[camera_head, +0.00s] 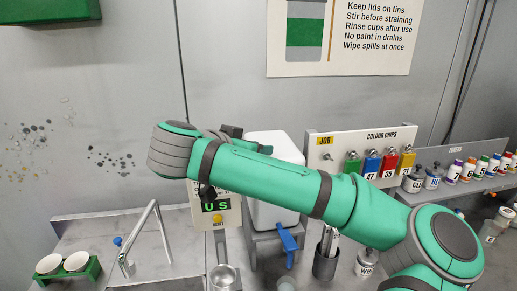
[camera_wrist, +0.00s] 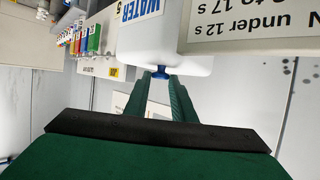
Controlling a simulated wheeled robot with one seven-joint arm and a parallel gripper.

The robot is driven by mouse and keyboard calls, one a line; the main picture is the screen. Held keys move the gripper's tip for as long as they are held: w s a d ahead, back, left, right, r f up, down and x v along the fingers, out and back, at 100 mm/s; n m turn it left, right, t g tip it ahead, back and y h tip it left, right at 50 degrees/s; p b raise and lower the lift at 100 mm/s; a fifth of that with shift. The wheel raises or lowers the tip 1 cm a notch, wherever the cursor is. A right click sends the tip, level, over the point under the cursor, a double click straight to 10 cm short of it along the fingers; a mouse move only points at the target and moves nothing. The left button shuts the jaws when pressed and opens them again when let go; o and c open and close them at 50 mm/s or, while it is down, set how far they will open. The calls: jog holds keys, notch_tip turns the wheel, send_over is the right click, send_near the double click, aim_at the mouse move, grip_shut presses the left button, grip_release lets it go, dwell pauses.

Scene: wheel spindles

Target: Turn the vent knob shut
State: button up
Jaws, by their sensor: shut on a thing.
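The white water container (camera_head: 275,150) stands on a grey stand behind my arm. Its blue tap (camera_head: 288,240) shows low at the front. In the wrist view the container (camera_wrist: 190,64) appears upside down with its WATER label. A small blue knob, the vent knob (camera_wrist: 160,74), sits on it. My gripper (camera_wrist: 160,82) has its two green fingers on either side of this knob, shut on it. The knob's turn angle is too small to read. In the head view my arm hides the knob and most of the gripper.
A display box with a yellow reset button (camera_head: 218,219) stands left of the container. A colour chip rack (camera_head: 362,145) is to the right. A sink tap (camera_head: 140,240), a green cup holder (camera_head: 70,268) and a dark pot (camera_head: 325,263) stand on the worktop.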

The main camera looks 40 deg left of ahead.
dwell(0.8)
jog(key=o, duration=1)
jog(key=shift+c, duration=0.2)
